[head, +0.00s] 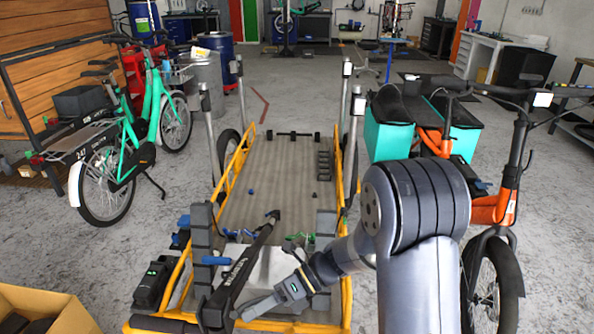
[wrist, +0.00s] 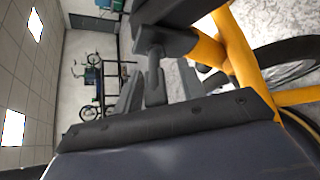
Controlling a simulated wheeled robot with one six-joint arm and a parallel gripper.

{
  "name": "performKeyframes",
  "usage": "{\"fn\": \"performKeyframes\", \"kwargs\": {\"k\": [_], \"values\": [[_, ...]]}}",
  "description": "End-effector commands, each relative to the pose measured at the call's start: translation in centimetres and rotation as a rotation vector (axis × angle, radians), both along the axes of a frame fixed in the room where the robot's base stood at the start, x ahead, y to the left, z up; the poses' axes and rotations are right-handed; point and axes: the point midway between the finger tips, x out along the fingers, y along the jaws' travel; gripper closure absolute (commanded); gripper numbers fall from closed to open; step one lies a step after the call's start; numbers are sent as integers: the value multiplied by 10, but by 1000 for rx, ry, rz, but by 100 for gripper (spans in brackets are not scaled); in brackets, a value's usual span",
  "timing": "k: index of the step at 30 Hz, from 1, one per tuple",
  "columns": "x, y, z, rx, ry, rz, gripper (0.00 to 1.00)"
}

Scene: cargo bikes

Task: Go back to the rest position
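My gripper (head: 246,311) is low at the front of the yellow-framed cargo bike (head: 240,158), beside the black bar (head: 243,266) that slopes up over its front end. My arm reaches down to it from the right. The fingers are small and partly lost against the dark parts, so I cannot tell whether they are open, shut or touching anything. The wrist view is turned sideways. It shows a yellow frame tube (wrist: 236,50) and a dark clamp-like part (wrist: 165,42) close by, with a dark panel (wrist: 185,118) across the bottom.
The cargo bike's grey deck (head: 280,180) has several upright posts around it. An orange bike (head: 492,207) with teal bags (head: 388,138) stands close on the right. A green bike (head: 125,140) is on the left. A cardboard box (head: 75,318) is at lower left. Open floor lies behind.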

Motion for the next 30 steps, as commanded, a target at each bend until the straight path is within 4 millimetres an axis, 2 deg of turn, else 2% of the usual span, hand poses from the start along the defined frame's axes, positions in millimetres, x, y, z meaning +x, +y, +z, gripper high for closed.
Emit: {"fn": "performKeyframes", "kwargs": {"k": [1, 22, 24, 30], "values": [[0, 0, -6, 9, -2, -13, 62], [-8, -2, -11, 130, -12, -173, 62], [-4, -14, -1, 131, -11, -181, 62], [4, -47, 7, 130, -12, -178, 62]]}}
